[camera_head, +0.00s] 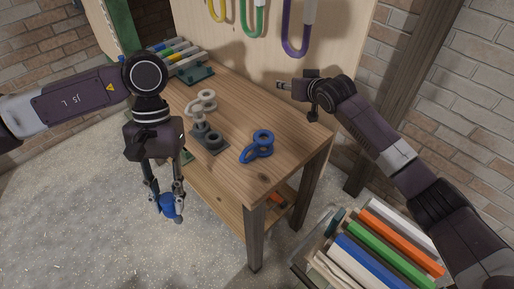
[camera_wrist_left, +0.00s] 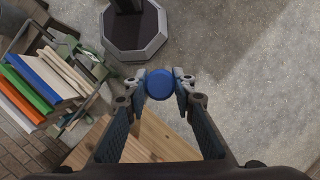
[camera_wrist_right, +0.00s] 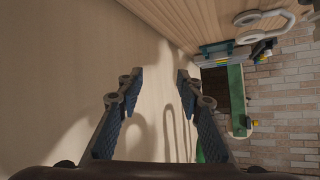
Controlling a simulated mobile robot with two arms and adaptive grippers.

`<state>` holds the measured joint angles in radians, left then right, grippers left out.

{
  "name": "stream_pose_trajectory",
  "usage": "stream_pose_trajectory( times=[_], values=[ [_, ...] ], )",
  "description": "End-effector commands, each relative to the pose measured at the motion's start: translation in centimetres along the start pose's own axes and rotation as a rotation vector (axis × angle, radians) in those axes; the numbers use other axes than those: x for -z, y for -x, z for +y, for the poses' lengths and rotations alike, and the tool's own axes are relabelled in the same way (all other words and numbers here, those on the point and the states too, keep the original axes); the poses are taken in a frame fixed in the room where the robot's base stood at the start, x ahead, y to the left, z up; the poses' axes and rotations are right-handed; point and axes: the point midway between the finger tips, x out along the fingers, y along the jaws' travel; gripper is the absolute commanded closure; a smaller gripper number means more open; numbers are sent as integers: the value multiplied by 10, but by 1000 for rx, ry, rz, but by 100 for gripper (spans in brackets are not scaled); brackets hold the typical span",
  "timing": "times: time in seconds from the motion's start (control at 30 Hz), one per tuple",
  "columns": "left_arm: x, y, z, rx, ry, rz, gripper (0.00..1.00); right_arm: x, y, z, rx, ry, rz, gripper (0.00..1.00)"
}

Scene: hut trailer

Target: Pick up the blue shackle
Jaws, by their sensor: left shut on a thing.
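A blue shackle (camera_head: 259,146) lies on the wooden workbench (camera_head: 235,99), near its front right part. My left gripper (camera_head: 166,197) is in front of the bench, to the left of the shackle and apart from it. It is shut on a round blue piece (camera_wrist_left: 161,84), which also shows between the fingertips in the head view (camera_head: 168,208). The piece's full shape is partly hidden by the fingers. My right gripper (camera_wrist_right: 158,82) is open and empty beside the back panel, above the bench's far side.
A pale grey shackle (camera_head: 204,101) and a dark grey base (camera_head: 209,143) are on the bench left of the blue shackle. Hooks (camera_head: 294,35) hang on the back panel (camera_head: 345,25). A crate of coloured bars (camera_head: 378,240) stands at lower right. The floor at left is clear.

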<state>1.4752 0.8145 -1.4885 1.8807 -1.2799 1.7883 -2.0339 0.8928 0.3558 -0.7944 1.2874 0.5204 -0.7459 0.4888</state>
Motion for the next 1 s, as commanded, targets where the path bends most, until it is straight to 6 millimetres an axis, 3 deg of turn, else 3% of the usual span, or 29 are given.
stream_pose_trajectory(
  times=[0.2, 0.37, 0.5, 0.6, 0.8, 1.0],
  values=[
    [0, 0, 0, 0, 0, 0, 100, -18, -21, -43, 44, -598, -164, 67],
    [0, 0, 0, 0, 0, 0, 100, -48, -23, -99, 21, -844, -355, 67],
    [0, 0, 0, 0, 0, 0, 100, -76, -9, -151, -95, -882, -521, 67],
    [0, 0, 0, 0, 0, 0, 100, -96, 11, -176, -249, -861, -606, 67],
    [0, 0, 0, 0, 0, 0, 100, -119, 57, -190, -602, -801, -619, 67],
    [0, 0, 0, 0, 0, 0, 100, -128, 82, -189, -787, -738, -546, 67]
  ],
)
